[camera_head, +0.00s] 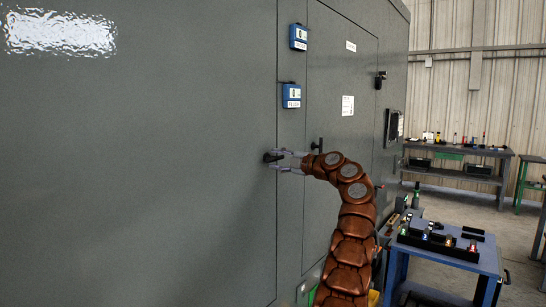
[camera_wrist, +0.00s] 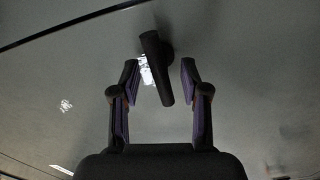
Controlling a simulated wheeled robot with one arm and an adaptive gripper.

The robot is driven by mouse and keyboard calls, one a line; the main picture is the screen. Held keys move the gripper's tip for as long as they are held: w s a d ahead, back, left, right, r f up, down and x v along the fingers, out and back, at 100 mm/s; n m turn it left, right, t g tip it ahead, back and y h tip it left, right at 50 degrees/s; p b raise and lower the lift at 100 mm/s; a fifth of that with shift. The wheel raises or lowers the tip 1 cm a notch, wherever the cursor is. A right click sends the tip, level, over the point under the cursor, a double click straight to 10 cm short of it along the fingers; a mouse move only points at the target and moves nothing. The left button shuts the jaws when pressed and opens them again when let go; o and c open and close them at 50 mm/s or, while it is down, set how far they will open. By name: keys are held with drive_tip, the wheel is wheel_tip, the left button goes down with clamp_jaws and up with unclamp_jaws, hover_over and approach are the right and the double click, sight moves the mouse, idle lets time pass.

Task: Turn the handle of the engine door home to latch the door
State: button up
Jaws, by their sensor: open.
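A black lever handle (camera_head: 268,157) sits on the large grey enclosure panel (camera_head: 140,160), just left of a vertical seam. In the wrist view the handle (camera_wrist: 157,72) is a dark bar, slightly tilted, standing between the two fingers. My gripper (camera_head: 276,161) reaches it from the right with its fingers spread. In the wrist view my gripper (camera_wrist: 160,80) is open, with a gap showing on both sides of the bar. Whether a fingertip touches the handle or panel I cannot tell. The panel looks flush at the seam.
Another dark handle (camera_head: 318,146) is on the narrower door (camera_head: 335,200) right of the seam, close to my wrist. Two blue boxes (camera_head: 298,37) (camera_head: 291,95) are mounted above. A blue workbench (camera_head: 450,258) with a parts tray stands at lower right. Open floor lies beyond.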

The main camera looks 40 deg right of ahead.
drive_tip(key=shift+x, duration=0.9)
drive_tip(key=shift+a, duration=0.1)
